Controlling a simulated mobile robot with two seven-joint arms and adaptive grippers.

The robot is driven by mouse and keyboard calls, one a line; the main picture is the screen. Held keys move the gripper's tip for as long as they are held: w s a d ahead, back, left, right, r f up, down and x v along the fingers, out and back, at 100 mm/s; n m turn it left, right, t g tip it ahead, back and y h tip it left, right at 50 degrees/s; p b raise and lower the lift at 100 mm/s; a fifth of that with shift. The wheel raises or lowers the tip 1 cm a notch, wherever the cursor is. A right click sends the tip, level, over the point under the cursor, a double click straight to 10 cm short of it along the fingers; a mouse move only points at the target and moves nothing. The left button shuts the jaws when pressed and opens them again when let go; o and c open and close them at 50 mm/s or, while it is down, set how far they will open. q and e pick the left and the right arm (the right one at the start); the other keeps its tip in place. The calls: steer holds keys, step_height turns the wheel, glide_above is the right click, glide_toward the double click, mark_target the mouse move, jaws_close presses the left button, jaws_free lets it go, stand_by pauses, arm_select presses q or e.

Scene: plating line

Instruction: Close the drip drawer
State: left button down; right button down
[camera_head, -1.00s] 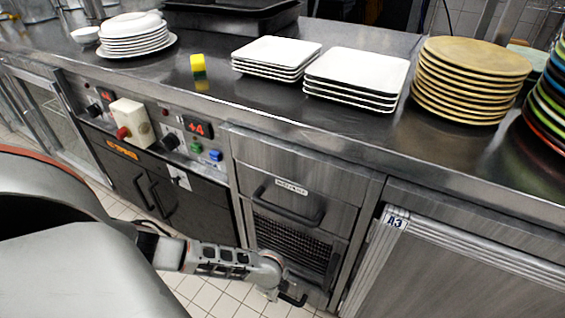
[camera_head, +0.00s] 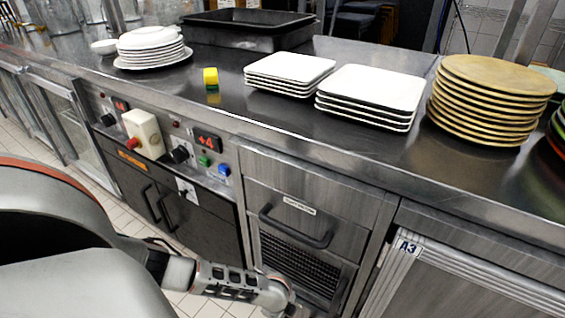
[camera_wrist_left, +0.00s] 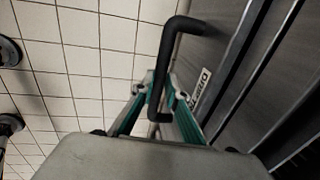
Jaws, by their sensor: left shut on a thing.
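The drip drawer shows in the left wrist view as a grey metal front (camera_wrist_left: 203,48) with a white label, partly readable as "DRIP". Its black bar handle (camera_wrist_left: 180,27) stands out from the front. My left gripper (camera_wrist_left: 160,92), with teal-lined fingers, is shut on this handle, one finger on each side of it. In the head view my left wrist (camera_head: 265,292) reaches to the bottom edge below a mesh grille, and the fingers and drip drawer are largely out of frame. How far the drawer stands out I cannot tell. My right gripper is not in view.
Above is a drawer with a black handle (camera_head: 297,228) and a mesh grille (camera_head: 300,268). A control panel with a red knob (camera_head: 131,144) lies left.

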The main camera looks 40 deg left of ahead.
arm_select(q)
steer(key=shift+w+a+r, duration=0.1)
steer(key=shift+w+a, duration=0.1)
steer(key=shift+w, duration=0.45)
steer(key=shift+w+a, duration=0.15)
steer(key=shift+w, duration=0.45)
steer(key=c, duration=2)
jaws_free()
steer(key=shift+s, duration=0.1)
steer(key=r, duration=0.4)
steer(key=s+r, duration=0.1)
steer(key=r, duration=0.2)
steer(key=s+r, duration=0.1)
steer(key=r, duration=0.3)
steer(key=shift+d+r, duration=0.25)
steer(key=shift+r, duration=0.1)
